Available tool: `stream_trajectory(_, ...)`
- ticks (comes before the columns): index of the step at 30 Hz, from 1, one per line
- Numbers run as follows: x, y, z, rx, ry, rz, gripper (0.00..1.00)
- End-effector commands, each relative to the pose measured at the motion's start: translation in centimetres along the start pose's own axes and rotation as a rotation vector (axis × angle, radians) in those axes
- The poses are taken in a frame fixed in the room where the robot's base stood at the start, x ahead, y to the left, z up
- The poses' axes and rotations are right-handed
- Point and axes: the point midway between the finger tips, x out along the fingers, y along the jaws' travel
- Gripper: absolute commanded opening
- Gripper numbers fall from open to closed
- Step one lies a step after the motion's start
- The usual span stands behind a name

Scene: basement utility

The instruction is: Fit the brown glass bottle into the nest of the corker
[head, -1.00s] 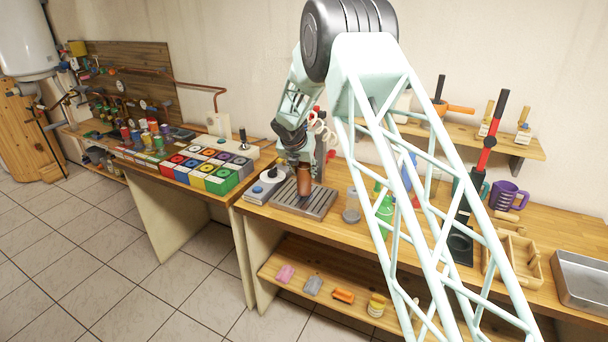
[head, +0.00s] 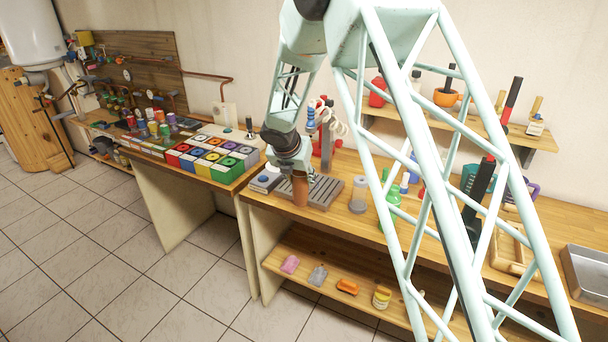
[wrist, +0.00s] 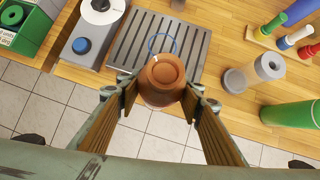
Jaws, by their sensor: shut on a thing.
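The brown glass bottle (head: 300,192) is upright in my gripper (head: 294,170), which is shut around it. In the wrist view the bottle (wrist: 164,76) shows end-on between the two tan-padded fingers of my gripper (wrist: 164,98). It is at the bench's front edge, in front of the slotted grey tray (head: 328,190). What seems to be the corker (head: 479,196), a dark upright stand with a red top, is farther right on the bench. My arm's lattice partly covers it, and its nest is hidden.
Right of the tray stand a clear jar (head: 358,194) and a green bottle (head: 389,200). A scale-like box with a blue knob (wrist: 81,46) is left of the tray. A wooden crate (head: 506,250) and a metal pan (head: 588,275) are at the right. A wall shelf (head: 470,127) hangs above.

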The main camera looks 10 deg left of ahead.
Motion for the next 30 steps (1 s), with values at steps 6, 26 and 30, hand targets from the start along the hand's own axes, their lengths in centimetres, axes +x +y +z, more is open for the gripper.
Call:
stream_trajectory(6,-1.4,0.1,-2.1,-0.002,-0.001,0.001,0.13)
stream_trajectory(26,-2.2,0.0,-3.3,-0.001,-0.001,0.001,0.13)
stream_trajectory(30,-2.2,0.0,-3.3,-0.001,-0.001,0.001,0.13)
